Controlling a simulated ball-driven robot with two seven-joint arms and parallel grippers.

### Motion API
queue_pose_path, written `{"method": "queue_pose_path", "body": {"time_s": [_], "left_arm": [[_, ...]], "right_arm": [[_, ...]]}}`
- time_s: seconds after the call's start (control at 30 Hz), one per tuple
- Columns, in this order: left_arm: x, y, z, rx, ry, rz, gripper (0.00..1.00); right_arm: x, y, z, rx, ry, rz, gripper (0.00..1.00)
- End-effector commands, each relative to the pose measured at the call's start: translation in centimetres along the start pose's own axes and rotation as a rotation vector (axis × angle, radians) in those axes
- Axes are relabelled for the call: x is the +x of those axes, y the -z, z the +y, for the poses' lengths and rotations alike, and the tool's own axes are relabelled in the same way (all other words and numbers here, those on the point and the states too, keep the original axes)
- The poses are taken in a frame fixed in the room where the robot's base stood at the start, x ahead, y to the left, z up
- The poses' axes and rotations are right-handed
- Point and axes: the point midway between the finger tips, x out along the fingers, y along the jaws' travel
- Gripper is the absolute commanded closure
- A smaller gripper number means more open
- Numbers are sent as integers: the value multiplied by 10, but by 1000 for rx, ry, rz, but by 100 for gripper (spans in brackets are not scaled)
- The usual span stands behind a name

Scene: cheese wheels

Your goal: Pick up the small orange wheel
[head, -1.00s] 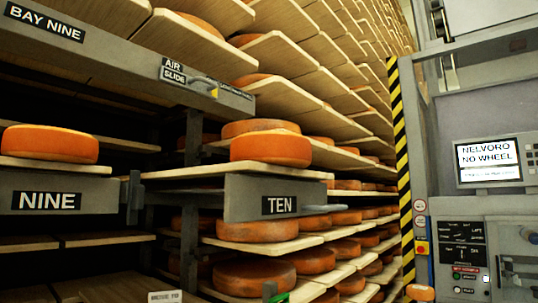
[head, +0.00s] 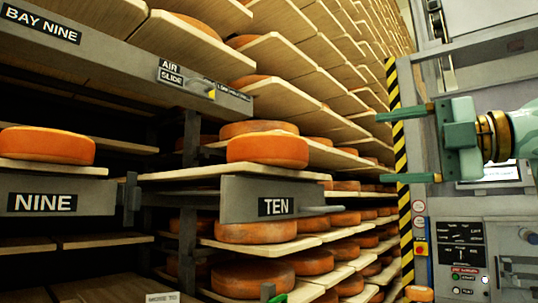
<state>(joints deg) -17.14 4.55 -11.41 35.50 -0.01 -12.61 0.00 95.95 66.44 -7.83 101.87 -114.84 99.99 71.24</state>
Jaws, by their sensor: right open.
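Several orange cheese wheels lie on the wooden shelves. One wheel (head: 267,150) sits on the front board marked TEN, and another wheel (head: 47,145) sits on the board marked NINE. A small part of an orange round thing (head: 419,293) shows at the bottom, below the machine. I cannot tell for sure which of these is the small orange wheel. My right gripper (head: 380,147) is at the right, in front of the striped post. Its two green fingers point left, wide apart, with nothing between them. It is apart from all wheels. My left gripper is not in view.
A black-and-yellow striped post (head: 404,260) stands beside a grey machine with a control panel (head: 462,247). My right arm partly covers its screen (head: 497,172). The shelf fronts (head: 245,207) jut out, with a handle (head: 320,210) on TEN. Dark gaps lie between the left shelves.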

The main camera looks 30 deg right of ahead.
Motion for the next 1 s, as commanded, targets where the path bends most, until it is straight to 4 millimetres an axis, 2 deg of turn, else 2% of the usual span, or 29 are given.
{"method": "queue_pose_path", "body": {"time_s": [0.07,0.3,0.4,0.67,0.9,1.0], "left_arm": [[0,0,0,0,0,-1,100],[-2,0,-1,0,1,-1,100],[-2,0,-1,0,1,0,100],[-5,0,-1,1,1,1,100],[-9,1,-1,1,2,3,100],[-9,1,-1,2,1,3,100]], "right_arm": [[10,0,0,10,5,-3,25],[69,1,1,9,6,1,25],[88,1,1,7,4,0,25],[113,1,3,6,4,0,25],[150,2,8,7,5,0,25],[157,2,8,6,5,-1,25]]}}
